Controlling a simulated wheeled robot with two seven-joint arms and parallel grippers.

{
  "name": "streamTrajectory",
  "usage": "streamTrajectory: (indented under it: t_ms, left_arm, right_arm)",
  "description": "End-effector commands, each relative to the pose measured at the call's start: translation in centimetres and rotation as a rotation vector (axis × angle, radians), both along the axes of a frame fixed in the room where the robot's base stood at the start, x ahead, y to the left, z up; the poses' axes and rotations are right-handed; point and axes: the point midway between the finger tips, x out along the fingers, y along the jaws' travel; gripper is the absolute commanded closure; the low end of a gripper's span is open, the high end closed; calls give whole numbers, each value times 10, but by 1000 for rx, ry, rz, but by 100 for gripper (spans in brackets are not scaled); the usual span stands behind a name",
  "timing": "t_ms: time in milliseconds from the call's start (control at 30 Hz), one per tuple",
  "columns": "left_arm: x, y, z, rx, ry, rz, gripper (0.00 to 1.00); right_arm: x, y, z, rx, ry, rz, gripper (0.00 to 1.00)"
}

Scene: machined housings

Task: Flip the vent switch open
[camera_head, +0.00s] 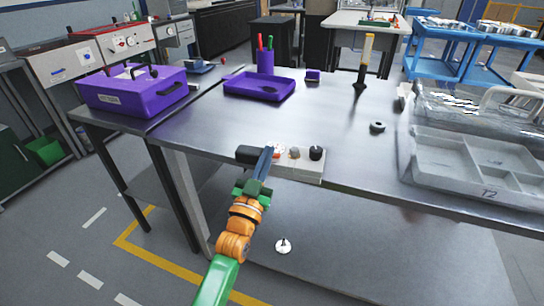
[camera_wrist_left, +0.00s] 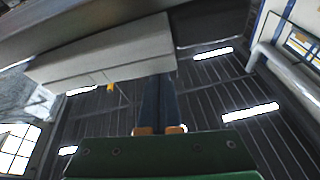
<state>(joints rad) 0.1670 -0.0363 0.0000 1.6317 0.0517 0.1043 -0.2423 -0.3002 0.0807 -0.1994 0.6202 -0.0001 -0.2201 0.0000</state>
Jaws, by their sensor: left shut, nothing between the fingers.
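Which part is the vent switch I cannot tell for sure. The fingertips hide part of the box. My right gripper is not in view.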

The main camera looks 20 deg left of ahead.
Motion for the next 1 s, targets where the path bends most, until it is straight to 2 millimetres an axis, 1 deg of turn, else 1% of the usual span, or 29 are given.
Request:
streamTrajectory:
  t_ms: [67,167,267,300,367,400,600,700,833,1000]
  left_arm:
    - [0,0,2,1,0,0,100]
    - [2,1,17,4,0,0,100]
    - [6,3,43,10,0,0,100]
    - [8,4,55,11,0,1,100]
    - [-5,2,35,11,5,-1,100]
    - [-16,1,31,10,5,0,100]
    - [-58,-5,15,9,4,-1,100]
    - [-73,-7,10,10,3,0,100]
    - [-84,-8,8,11,2,0,100]
    - [-86,-8,8,11,0,-1,100]
  right_arm:
    - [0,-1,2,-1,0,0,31]
    - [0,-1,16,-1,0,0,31]
    - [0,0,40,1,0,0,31]
    - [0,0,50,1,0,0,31]
    - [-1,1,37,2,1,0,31]
    - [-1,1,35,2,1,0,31]
    - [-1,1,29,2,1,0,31]
    - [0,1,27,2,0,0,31]
    - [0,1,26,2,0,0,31]
    - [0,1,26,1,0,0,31]
